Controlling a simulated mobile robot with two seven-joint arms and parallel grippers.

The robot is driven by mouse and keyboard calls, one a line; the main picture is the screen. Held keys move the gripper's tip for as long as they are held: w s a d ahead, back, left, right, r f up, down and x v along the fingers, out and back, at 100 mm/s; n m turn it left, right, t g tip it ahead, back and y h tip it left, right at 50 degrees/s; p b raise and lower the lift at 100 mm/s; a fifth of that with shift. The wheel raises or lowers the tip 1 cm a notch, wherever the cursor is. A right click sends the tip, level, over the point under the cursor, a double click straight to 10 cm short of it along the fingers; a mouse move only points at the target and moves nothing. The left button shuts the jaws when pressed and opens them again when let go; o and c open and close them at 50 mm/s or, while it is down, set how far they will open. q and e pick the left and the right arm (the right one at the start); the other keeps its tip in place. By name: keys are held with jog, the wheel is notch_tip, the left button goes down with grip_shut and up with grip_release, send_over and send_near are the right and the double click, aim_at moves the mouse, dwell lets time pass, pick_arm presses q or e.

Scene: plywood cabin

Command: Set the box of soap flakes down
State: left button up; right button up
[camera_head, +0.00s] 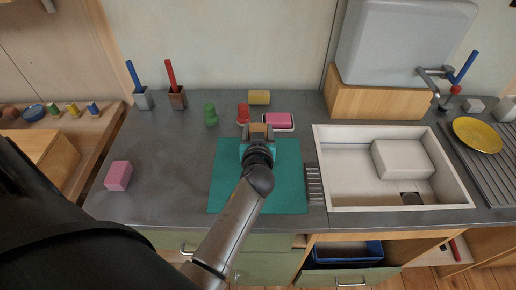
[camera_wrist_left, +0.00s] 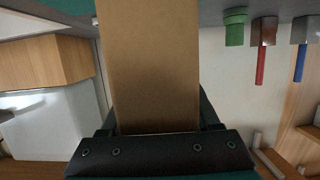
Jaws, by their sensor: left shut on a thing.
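My left gripper (camera_head: 257,143) is over the teal mat (camera_head: 285,190) on the grey counter, near the mat's back edge. It is shut on a plain brown box, taken as the box of soap flakes (camera_head: 259,128). The box also fills the middle of the left wrist view (camera_wrist_left: 150,65), between the dark fingers (camera_wrist_left: 158,128). In the head view the gripper and wrist hide most of the box. I cannot tell whether its bottom touches the mat. My right gripper is not in view.
A white sink (camera_head: 335,187) is to the right. The counter left of the mat is mostly clear, with a pink block (camera_head: 118,176).

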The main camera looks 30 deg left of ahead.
pick_arm(q)
grip_shut()
jog(key=shift+r, duration=0.1)
jog(key=shift+r, duration=0.6)
notch_tip(320, 180, up, 19)
jog(key=p, duration=0.5)
jog(key=shift+f, duration=0.15)
